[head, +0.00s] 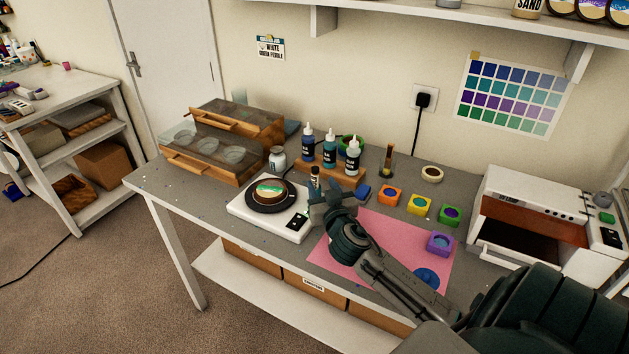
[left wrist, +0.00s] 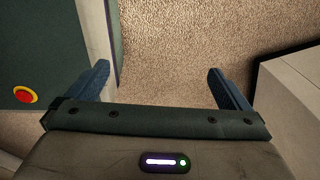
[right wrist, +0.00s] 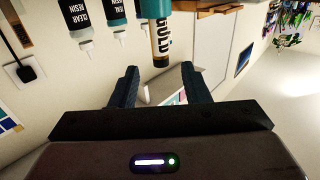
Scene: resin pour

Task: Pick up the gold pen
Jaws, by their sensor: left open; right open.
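The gold pen (head: 315,176) stands upright at the left end of the wooden bottle rack. In the right wrist view, which is upside down, the gold pen (right wrist: 160,42) has a gold-lettered label and a dark end, lined up with the gap between my fingers. My right gripper (head: 323,193) is open and empty, in front of the pen near the scale; its fingers (right wrist: 160,68) appear short of the pen. My left gripper (left wrist: 158,68) is open and empty over carpet, out of the head view. The pen's lower part is partly hidden in the head view.
Resin bottles (head: 330,147) stand in the wooden rack (head: 344,177) close by the pen. A white scale (head: 272,230) holding a dark round dish is left of my right gripper. A pink mat (head: 385,235) and colored molds (head: 390,196) lie to the right.

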